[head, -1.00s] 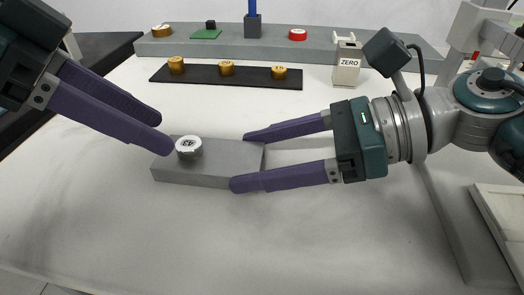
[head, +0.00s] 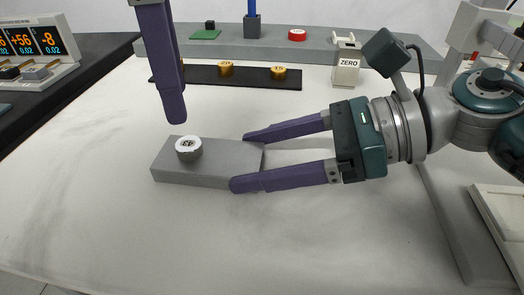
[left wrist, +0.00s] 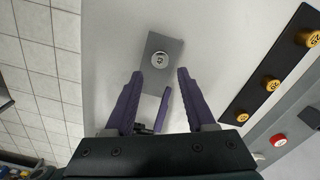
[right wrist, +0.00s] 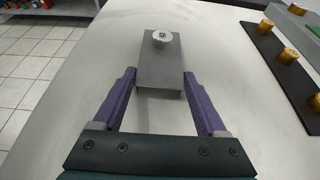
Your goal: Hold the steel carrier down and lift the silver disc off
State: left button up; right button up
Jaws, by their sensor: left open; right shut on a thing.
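The grey steel carrier (head: 215,172) lies flat on the table; it also shows in the left wrist view (left wrist: 165,78) and the right wrist view (right wrist: 160,75). The silver disc (head: 188,152), with a pale marked top, sits upright on the carrier's left part, seen too in the left wrist view (left wrist: 159,59) and right wrist view (right wrist: 162,38). My right gripper (head: 240,162) is shut on the carrier's right end, one finger along each side. My left gripper (head: 175,118) is open and empty above and behind the disc, apart from it; its fingers overlap in the head view.
A dark strip with several brass weights (head: 226,68) lies behind the carrier. A white block marked ZERO (head: 346,65) stands at its right. The table front is clear.

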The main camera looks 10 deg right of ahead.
aim_at(188, 143)
pick_arm(q)
jog(key=shift+f, duration=2.9)
jog(key=shift+c, duration=0.2)
grip_shut()
jog(key=shift+r, duration=2.5)
pick_arm(e)
jog(key=o, duration=1.4)
jog(key=shift+o, duration=0.2)
